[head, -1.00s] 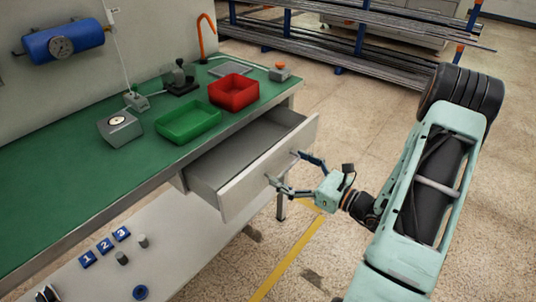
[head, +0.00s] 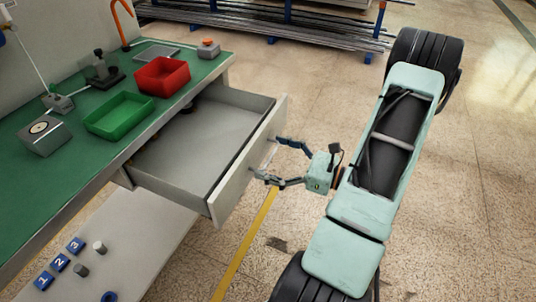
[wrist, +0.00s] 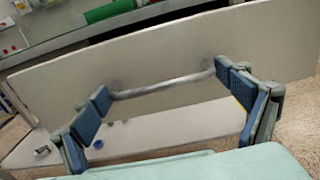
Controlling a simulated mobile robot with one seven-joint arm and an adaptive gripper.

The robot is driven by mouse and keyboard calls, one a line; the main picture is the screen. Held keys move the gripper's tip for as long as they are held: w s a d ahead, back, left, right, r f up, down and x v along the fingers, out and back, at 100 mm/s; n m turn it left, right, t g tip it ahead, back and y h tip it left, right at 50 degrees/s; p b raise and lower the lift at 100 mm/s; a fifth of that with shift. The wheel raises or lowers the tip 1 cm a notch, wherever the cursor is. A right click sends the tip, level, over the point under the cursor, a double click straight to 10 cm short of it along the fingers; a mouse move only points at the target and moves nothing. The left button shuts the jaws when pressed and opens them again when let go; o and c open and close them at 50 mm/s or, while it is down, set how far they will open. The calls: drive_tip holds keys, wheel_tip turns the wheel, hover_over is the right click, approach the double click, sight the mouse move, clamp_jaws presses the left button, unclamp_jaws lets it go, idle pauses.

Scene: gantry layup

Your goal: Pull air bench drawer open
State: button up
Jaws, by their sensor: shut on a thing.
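The air bench drawer (head: 205,132) stands well out from under the green-topped bench (head: 45,190), its inside showing and mostly bare. Its pale front panel (head: 232,190) faces my arm. My gripper (head: 267,157) is at the outer face of that panel, its two fingers spread along the handle. In the wrist view, the grey bar handle (wrist: 165,87) runs across the drawer front (wrist: 60,85), with a blue finger pad against each end of it. My gripper is shut on the handle. The far back of the drawer is hidden under the bench top.
A green tray (head: 120,117), a red tray (head: 162,77) and a gauge box (head: 43,136) stand on the bench top. A lower shelf (head: 140,235) holds numbered blue tags. A rack of metal bars (head: 240,22) stands behind. Floor at the right is open.

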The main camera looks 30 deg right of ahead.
drive_tip(key=shift+d, duration=0.1)
drive_tip(key=o, duration=1.4)
drive_tip(key=v, duration=1.2)
